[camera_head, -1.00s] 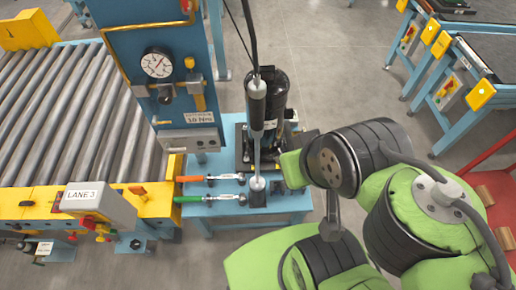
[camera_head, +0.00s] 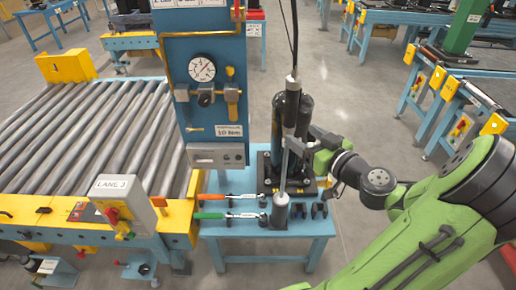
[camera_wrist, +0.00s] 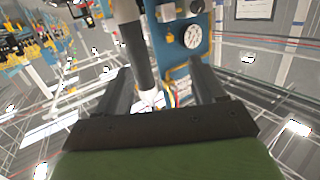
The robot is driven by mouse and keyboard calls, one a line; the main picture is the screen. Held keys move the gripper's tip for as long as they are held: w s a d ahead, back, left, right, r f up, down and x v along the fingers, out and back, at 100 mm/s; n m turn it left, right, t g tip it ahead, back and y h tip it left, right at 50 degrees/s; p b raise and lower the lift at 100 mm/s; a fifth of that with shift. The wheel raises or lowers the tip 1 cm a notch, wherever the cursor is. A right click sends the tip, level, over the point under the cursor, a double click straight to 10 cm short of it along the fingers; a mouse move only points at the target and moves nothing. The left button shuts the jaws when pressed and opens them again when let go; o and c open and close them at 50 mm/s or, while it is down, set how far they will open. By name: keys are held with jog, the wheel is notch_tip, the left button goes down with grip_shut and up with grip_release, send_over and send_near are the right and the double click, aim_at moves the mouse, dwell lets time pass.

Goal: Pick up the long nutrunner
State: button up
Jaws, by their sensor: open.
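The long nutrunner (camera_head: 291,109) stands nearly upright, with a dark upper body and a thin silver lower shaft. A cable rises from its top, and its foot is at a grey holder (camera_head: 281,208) on the small blue table. My gripper (camera_head: 301,143) is open, beside the nutrunner's shaft at mid height, coming from the right. In the wrist view, the nutrunner (camera_wrist: 137,50) runs between the two spread fingers of my gripper (camera_wrist: 161,72), closer to the left finger. I cannot tell whether they touch.
The blue table (camera_head: 238,232) also holds an orange-handled wrench (camera_head: 229,196), a green-handled wrench (camera_head: 228,215) and small dark sockets (camera_head: 319,210). Black cylinders (camera_head: 304,117) stand close behind the nutrunner. A blue gauge panel (camera_head: 205,95) and roller conveyor (camera_head: 85,135) are on the left.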

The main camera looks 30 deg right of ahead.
aim_at(287, 101)
jog(key=w+d+p, duration=0.1)
jog(key=w, duration=0.3)
jog(key=w+d+r+h+p, duration=0.1)
jog(key=w+d, duration=0.1)
jog(key=w, duration=0.3)
jog(key=w+d+m+t+h+p, duration=0.1)
jog(key=w+d, duration=0.1)
jog(key=w, duration=0.2)
jog(key=shift+w+r, duration=0.15)
jog(key=shift+w, duration=0.25)
jog(key=shift+s, duration=0.1)
jog(key=shift+c, duration=0.6)
grip_shut()
jog(key=shift+r, duration=0.15)
